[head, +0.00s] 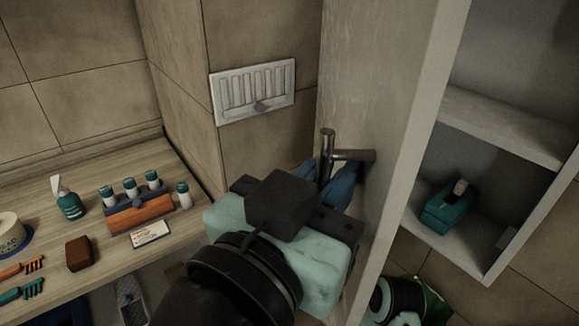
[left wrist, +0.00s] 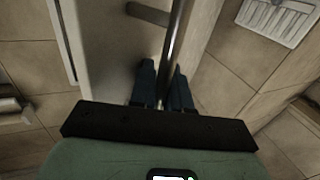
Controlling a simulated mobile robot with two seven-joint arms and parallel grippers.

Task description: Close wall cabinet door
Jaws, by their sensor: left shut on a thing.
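The wall cabinet door (head: 372,95) stands open, with its edge facing me and the cabinet's inside (head: 500,75) exposed at right. A metal bar handle (head: 327,142) sticks out from the door's face. My left gripper (head: 326,180) is shut on the handle, with its blue fingers on either side of the bar. In the left wrist view the bar (left wrist: 180,35) runs down between the fingers of the gripper (left wrist: 162,90), beside the pale door (left wrist: 105,50). My right gripper does not show.
A wooden counter (head: 105,235) at left holds bottles, toothbrushes and a brown block (head: 79,253). A white vent (head: 253,92) is on the tiled wall left of the door.

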